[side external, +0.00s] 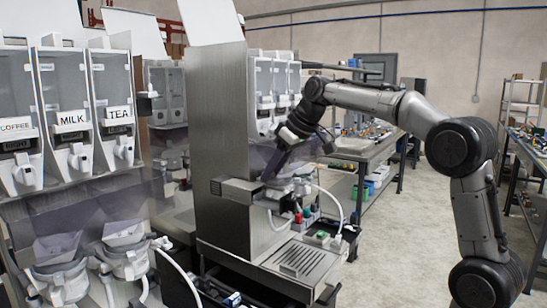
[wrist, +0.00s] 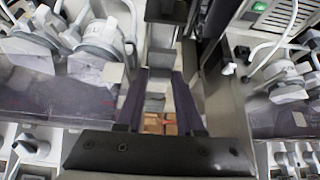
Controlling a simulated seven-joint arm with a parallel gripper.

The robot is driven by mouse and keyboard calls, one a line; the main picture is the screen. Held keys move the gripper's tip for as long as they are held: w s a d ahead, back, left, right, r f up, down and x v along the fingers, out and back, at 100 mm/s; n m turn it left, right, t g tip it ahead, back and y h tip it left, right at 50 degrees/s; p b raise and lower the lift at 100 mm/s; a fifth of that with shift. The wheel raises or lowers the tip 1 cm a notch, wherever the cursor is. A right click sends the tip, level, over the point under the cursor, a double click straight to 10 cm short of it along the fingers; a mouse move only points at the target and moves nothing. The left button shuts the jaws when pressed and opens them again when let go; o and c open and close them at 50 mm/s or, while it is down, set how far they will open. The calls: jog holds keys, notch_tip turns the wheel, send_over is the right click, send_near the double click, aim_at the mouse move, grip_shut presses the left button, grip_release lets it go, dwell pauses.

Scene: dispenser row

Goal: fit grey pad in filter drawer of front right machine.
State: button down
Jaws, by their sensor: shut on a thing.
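The front right machine (side external: 222,130) is a tall metal dispenser. Its filter drawer (side external: 238,190) sticks out from the front as a grey box with a dark end. My gripper (side external: 272,172) is at the drawer's right end, fingers angled down. In the wrist view my gripper (wrist: 160,82) has two dark fingers around a small grey piece (wrist: 155,103), which looks like the grey pad. The fingers are shut on it. The pad is not clear in the side view, and I cannot tell whether it touches the drawer.
A white hose (side external: 335,205) curves beside the drawer. A drip tray (side external: 299,259) lies below it. Coffee, milk and tea hoppers (side external: 70,120) stand at the left with funnels (side external: 125,245) beneath. A workbench (side external: 350,150) stands behind.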

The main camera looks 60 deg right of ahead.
aim_at(272, 204)
jog(key=shift+f, duration=2.25)
jog(key=shift+f, duration=0.45)
jog(key=shift+s+f, duration=0.15)
jog(key=shift+f, duration=1.15)
jog(key=c, duration=0.8)
grip_release()
jog(key=shift+c, duration=0.2)
jog(key=shift+s+r, duration=0.1)
jog(key=shift+r, duration=0.1)
jog(key=shift+v, duration=1.05)
jog(key=shift+s+r, duration=0.25)
jog(key=shift+r, duration=0.45)
